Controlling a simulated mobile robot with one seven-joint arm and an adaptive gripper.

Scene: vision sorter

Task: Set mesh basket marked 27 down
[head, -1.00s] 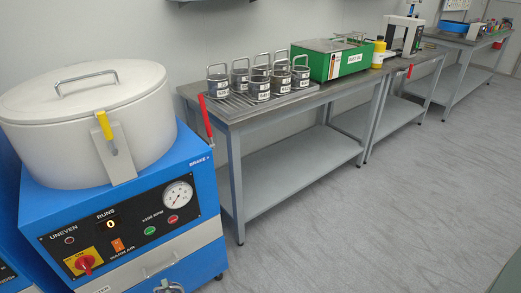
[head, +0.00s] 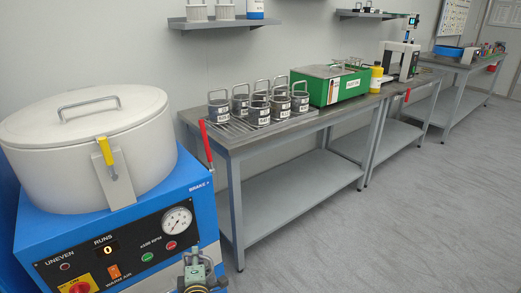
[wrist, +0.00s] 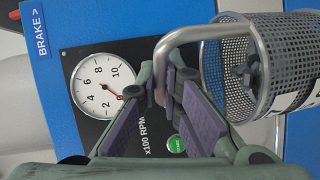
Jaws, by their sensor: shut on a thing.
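My gripper (wrist: 172,88) is shut on the bent metal handle (wrist: 184,38) of a mesh basket (wrist: 262,62) in the wrist view. The basket hangs from the handle with dark metal parts (wrist: 246,75) inside. Only part of its white label shows, and I cannot read its number. In the head view my gripper (head: 199,272) is at the bottom edge, in front of the blue machine's panel; the basket is out of sight there.
The blue machine (head: 40,215) has a closed, latched white lid (head: 85,105). Several labelled baskets (head: 258,108) stand on a slatted rack (head: 228,130) on the grey bench. A green box machine (head: 335,88) and a yellow bottle (head: 376,78) are behind them. The lower shelf (head: 290,185) is bare.

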